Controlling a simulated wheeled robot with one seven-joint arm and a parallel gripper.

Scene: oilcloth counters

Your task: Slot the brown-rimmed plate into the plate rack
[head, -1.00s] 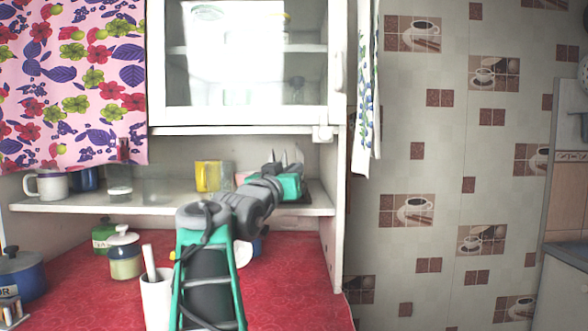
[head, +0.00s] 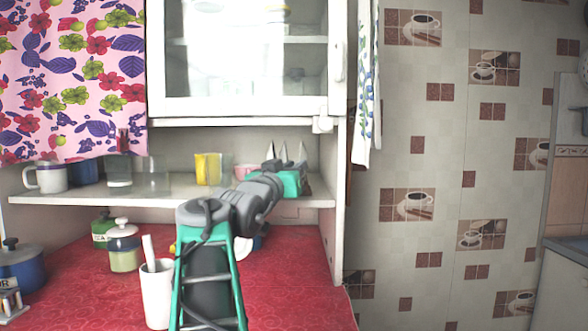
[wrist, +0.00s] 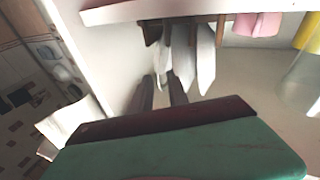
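The plate rack (head: 304,186) stands at the right end of the shelf, partly hidden behind my gripper. Several pale pointed uprights rise from it. In the wrist view, turned upside down, the rack (wrist: 221,28) shows brown strips among pale pointed pieces. I cannot pick out the brown-rimmed plate for certain; one of these pieces may be it. My gripper (head: 283,168) is close in front of the rack. In the wrist view the two dark fingers of my gripper (wrist: 162,80) stand apart, pointing at the rack, with no object clearly visible between them.
A pink cup (head: 243,170), a yellow mug (head: 208,169) and clear glasses (head: 119,171) stand left of the rack. The cabinet side wall (head: 328,190) is close on the right. Below are a white holder (head: 157,298) and lidded jar (head: 123,250) on the red counter.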

